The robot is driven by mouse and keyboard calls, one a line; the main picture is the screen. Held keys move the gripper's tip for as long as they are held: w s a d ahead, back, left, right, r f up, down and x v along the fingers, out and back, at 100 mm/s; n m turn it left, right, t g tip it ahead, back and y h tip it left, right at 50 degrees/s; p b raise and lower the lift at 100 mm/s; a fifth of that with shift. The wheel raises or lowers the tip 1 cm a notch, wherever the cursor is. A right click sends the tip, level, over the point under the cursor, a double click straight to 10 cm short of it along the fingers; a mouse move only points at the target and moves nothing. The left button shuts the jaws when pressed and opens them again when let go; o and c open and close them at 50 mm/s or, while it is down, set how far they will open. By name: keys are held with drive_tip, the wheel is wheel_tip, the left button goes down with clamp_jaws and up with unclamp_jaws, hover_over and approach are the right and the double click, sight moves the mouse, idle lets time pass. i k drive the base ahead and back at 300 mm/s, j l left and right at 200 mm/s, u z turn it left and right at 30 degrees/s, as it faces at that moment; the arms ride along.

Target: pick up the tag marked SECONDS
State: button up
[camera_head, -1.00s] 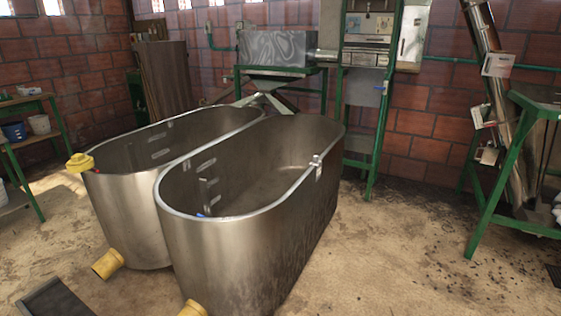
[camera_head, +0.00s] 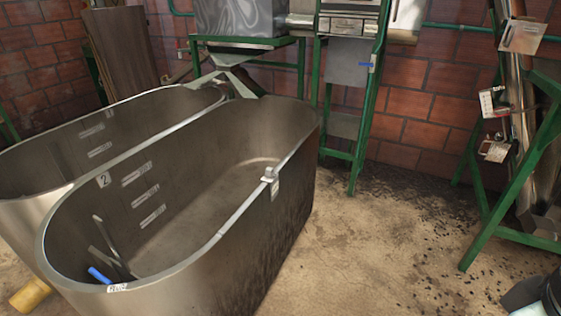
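No tag with the readable word SECONDS shows. A small white tag (camera_head: 117,288) with dark marks sits on the near rim of the front metal tank (camera_head: 230,265); its writing is too small to read. Another small pale piece (camera_head: 270,178) hangs over the tank's right rim. On the slanted chute at the right are a white card with dark and red marks (camera_head: 489,102), a pale plate (camera_head: 523,36) and a smaller pale piece (camera_head: 494,151), none readable.
A second tank (camera_head: 40,160) stands against the front one at left. A green frame (camera_head: 359,150) stands behind, and green legs (camera_head: 488,235) stand at right. A dark object (camera_head: 530,296) is cut off at lower right. The floor (camera_head: 375,255) between is mostly open.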

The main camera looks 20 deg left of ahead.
sight(272, 178)
drive_tip(key=i+u, duration=0.45)
drive_tip(key=i+l+u, duration=0.25)
drive_tip(key=i+u, duration=0.25)
drive_tip(key=i, duration=0.15)
drive_tip(key=i+l+u, duration=0.1)
drive_tip(key=i+u, duration=0.3)
drive_tip(key=i+l+u, duration=0.15)
drive_tip(key=u, duration=0.25)
drive_tip(key=i, duration=0.1)
